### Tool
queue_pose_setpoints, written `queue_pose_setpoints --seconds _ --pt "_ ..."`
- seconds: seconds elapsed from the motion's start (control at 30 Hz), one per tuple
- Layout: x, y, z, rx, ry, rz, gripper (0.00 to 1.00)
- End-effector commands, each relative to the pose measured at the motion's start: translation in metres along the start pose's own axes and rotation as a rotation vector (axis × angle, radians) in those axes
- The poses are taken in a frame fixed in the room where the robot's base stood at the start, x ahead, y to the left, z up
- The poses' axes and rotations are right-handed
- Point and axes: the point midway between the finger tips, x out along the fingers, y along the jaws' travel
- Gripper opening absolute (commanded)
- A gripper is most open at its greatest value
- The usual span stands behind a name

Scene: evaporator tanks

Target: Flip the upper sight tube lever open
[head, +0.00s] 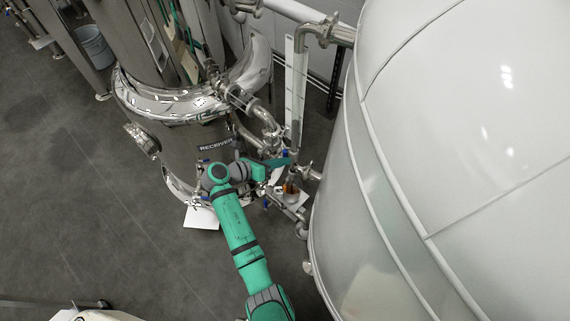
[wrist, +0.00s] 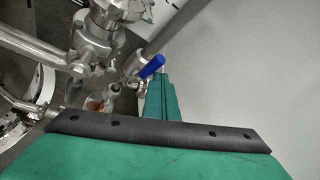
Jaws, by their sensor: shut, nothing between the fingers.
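The sight tube (head: 296,90) is a tall pale tube with a scale strip, standing between the steel receiver and the large white tank. A blue lever (head: 285,153) shows near its lower end; the wrist view shows a blue lever (wrist: 151,67) on a small metal valve, angled up to the right. My gripper (head: 288,161) is shut and empty, its fingers close to this lever. In the wrist view my gripper (wrist: 159,80) points up at the lever, and its tips overlap the lever's lower right edge. I cannot tell whether they touch.
The steel receiver tank (head: 180,145) stands to the left and the white tank (head: 450,150) curves close on the right. Metal pipes and clamps (wrist: 95,45) crowd the left of the wrist view. An orange-tinted cup (head: 291,187) sits below my gripper. Open floor (head: 90,210) lies at left.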

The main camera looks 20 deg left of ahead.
Motion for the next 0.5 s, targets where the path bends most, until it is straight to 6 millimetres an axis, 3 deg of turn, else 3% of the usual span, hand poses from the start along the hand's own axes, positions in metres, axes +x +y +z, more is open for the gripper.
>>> queue_pose_setpoints --seconds 0.5 --pt "-0.0066 0.011 0.0101 0.001 -0.011 0.011 0.0"
